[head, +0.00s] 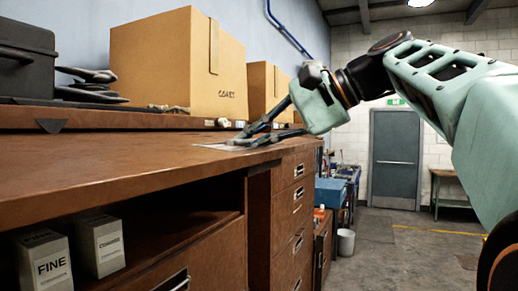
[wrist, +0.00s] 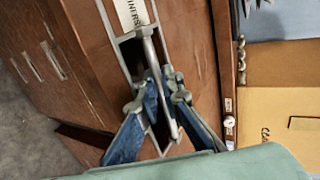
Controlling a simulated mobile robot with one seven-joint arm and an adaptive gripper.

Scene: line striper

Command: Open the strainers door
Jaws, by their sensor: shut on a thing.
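A metal handle (wrist: 148,48) with a thin bar sits in a light metal frame on brown wood in the wrist view. Beside it is a white label (wrist: 132,12) whose visible letters end in "INERS". My gripper (wrist: 157,97) is shut on the handle bar, with one finger on each side. In the head view, my gripper (head: 238,141) reaches down to the brown bench top near its front edge, at a pale plate (head: 212,147). The door's outline is not clear, and I see no open gap.
Drawers (head: 292,198) with metal handles line the bench front. Cardboard boxes (head: 175,65) and a dark case (head: 27,60) stand on the raised shelf behind. Cartons marked "FINE" (head: 45,262) and another (head: 101,245) sit in the open front shelf.

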